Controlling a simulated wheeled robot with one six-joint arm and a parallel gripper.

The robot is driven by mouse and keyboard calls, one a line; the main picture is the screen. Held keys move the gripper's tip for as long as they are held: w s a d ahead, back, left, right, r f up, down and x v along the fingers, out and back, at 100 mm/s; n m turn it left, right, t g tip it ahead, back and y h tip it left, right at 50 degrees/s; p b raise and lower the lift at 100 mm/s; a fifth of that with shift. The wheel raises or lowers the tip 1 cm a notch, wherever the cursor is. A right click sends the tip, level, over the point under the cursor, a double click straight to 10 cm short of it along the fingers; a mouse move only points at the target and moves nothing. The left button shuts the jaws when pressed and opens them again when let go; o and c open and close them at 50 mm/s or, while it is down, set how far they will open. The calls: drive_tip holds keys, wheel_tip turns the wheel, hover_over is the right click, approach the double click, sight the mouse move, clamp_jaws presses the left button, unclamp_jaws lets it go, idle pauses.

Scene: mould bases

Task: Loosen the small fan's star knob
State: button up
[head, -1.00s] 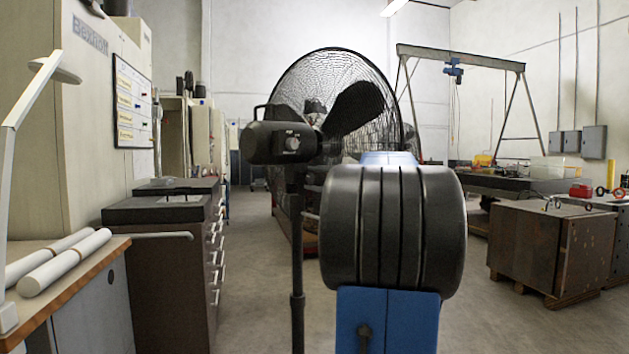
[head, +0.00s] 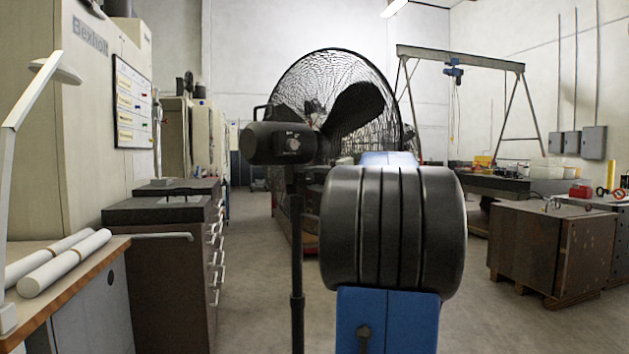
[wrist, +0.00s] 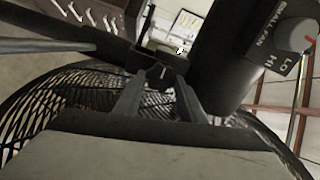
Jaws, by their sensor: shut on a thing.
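The small fan is black, with a round wire cage (head: 318,75), a motor housing (head: 268,143) with a control dial, and an upright pole (head: 297,255). In the wrist view the housing (wrist: 228,60) is at the upper right, marked "SMALL FAN" with LO and HI. My gripper (wrist: 161,80) reaches up from below, its two fingers shut on a small dark part at the fan's joint, which seems to be the star knob (wrist: 161,71). The knob's shape is mostly hidden between the fingers. In the head view my own arm hides the gripper and knob.
A workbench (head: 70,262) with white rolls (head: 65,262) and a dark drawer cabinet (head: 165,250) stand at left. A brown crate (head: 545,250) on a pallet and a gantry frame (head: 460,58) are at right. Floor is clear between cabinet and pole.

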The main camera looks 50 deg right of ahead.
drive_tip(key=shift+f, duration=0.1)
idle(0.3)
drive_tip(key=o, duration=1)
drive_tip(key=shift+o, duration=0.2)
drive_tip(key=s, duration=1.7)
drive_tip(key=shift+s, duration=0.25)
drive_tip(key=shift+w, duration=0.1)
